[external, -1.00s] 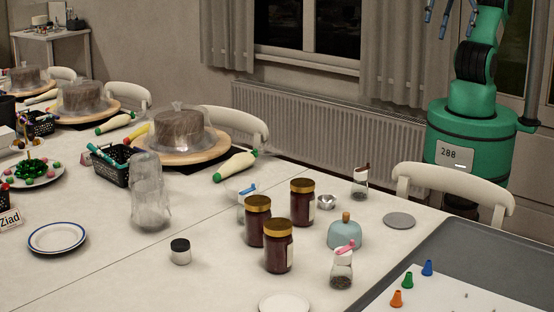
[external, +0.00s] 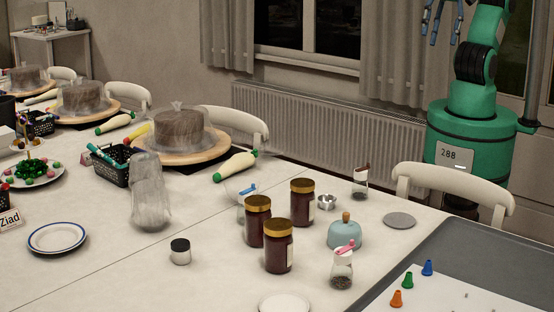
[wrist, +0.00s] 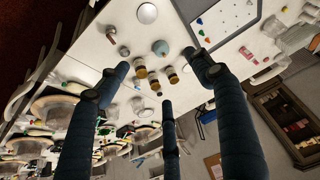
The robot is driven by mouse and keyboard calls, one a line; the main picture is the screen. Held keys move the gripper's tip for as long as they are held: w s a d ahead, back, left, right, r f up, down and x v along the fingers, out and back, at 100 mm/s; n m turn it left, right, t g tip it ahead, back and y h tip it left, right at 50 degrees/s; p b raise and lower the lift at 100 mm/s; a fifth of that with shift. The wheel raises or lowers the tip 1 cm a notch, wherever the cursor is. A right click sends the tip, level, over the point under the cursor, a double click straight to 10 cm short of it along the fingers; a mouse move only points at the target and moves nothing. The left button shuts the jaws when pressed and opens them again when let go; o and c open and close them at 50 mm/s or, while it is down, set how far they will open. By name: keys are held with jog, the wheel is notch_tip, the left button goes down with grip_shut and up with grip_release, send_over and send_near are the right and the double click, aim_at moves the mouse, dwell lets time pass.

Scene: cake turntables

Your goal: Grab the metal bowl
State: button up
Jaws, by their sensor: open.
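The metal bowl (external: 326,202) is small and silvery. It stands on the white table, just right of the jars with gold lids and behind the pale blue dome. It also shows in the wrist view (wrist: 124,51), small and near the left fingertip in the picture. My gripper (external: 435,32) is high at the top right of the external view, well above and away from the bowl. Its blue fingers are spread apart with nothing between them in the wrist view (wrist: 158,76). Part of my arm is cut off by the top edge.
Several dark jars (external: 278,247) stand close to the bowl. The blue dome (external: 344,236), a shaker (external: 360,182), another shaker with a pink top (external: 342,268) and a grey disc (external: 400,221) are also near it. A chair (external: 455,190) stands at the table edge by my base.

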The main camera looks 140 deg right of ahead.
jog(key=w+d+f+n+g+y+b, duration=0.1)
jog(key=w+d+f+n, duration=0.1)
jog(key=w+d+f, duration=0.8)
jog(key=w+d+f+n+g+b, duration=0.1)
jog(key=w+d+f+n, duration=0.1)
jog(key=w+d+f, duration=0.85)
jog(key=s+d+f+n, duration=0.1)
jog(key=d+f, duration=0.1)
jog(key=f, duration=0.5)
jog(key=s+d+f, duration=0.1)
jog(key=f, duration=0.6)
jog(key=shift+s+d+f+n+g+y+b, duration=0.15)
jog(key=shift+d+f+n+g+y+b, duration=0.15)
jog(key=shift+d+f+n+b, duration=0.1)
jog(key=shift+f, duration=0.1)
jog(key=b, duration=0.2)
send_near(327, 203)
jog(key=shift+s+d+f, duration=0.2)
jog(key=shift+s+f, duration=0.05)
jog(key=shift+f, duration=0.25)
jog(key=shift+s+d+f, duration=0.2)
jog(key=shift+s+f, duration=0.05)
jog(key=shift+f, duration=0.25)
jog(key=shift+s+d+f, duration=0.15)
jog(key=shift+s+f, duration=0.1)
jog(key=shift+f, duration=0.25)
jog(key=shift+b+x, duration=0.45)
jog(key=shift+x, duration=2.15)
